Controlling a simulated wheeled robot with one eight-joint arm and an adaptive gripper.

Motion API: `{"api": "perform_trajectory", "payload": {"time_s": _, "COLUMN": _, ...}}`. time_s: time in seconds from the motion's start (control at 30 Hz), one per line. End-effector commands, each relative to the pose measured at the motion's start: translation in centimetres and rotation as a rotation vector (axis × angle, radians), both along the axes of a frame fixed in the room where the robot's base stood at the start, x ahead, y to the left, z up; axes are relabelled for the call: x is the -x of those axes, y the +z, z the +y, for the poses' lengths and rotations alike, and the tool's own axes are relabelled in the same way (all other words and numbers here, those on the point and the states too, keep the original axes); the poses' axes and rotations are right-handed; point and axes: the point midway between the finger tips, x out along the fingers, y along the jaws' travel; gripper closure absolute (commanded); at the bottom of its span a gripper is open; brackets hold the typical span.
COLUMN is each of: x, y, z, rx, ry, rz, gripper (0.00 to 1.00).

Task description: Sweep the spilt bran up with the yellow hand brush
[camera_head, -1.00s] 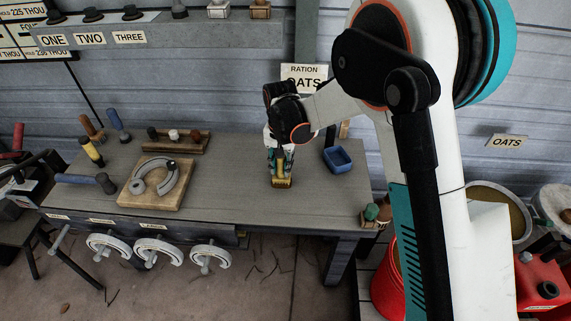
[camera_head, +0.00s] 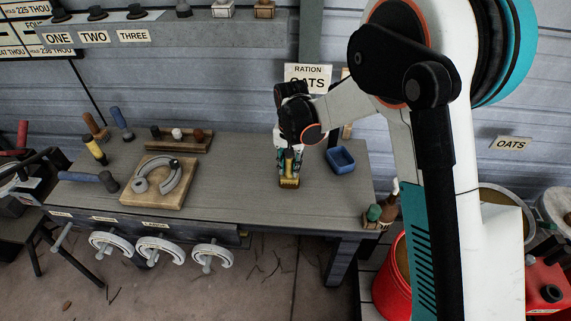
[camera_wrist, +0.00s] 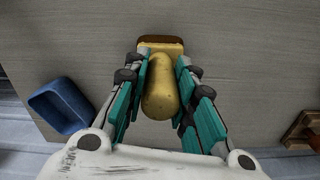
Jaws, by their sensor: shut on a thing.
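The yellow hand brush (camera_head: 289,183) is at the right part of the grey bench top in the head view. In the wrist view its rounded yellow handle (camera_wrist: 160,90) lies between my fingers, and its brown-edged head (camera_wrist: 161,42) points away from my palm. My gripper (camera_head: 289,164) is shut on the handle from above. It also shows in the wrist view (camera_wrist: 160,78). I cannot tell whether the bristles touch the bench. I cannot make out any spilt bran; the bench around the brush looks bare.
A blue tray (camera_head: 341,160) stands on the bench just right of my gripper. A wooden board (camera_head: 158,197) with a horseshoe lies to the left, with hand tools beyond it. A wooden rack (camera_head: 178,144) stands at the back. The bench between board and brush is clear.

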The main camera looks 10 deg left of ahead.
Motion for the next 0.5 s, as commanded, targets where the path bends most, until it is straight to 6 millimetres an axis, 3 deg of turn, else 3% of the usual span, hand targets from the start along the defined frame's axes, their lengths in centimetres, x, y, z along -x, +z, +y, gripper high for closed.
{"api": "perform_trajectory", "payload": {"time_s": 0.5, "x": 0.0, "y": 1.1, "z": 0.0, "rx": 0.001, "ry": 0.000, "rz": 0.000, "gripper": 1.00}}
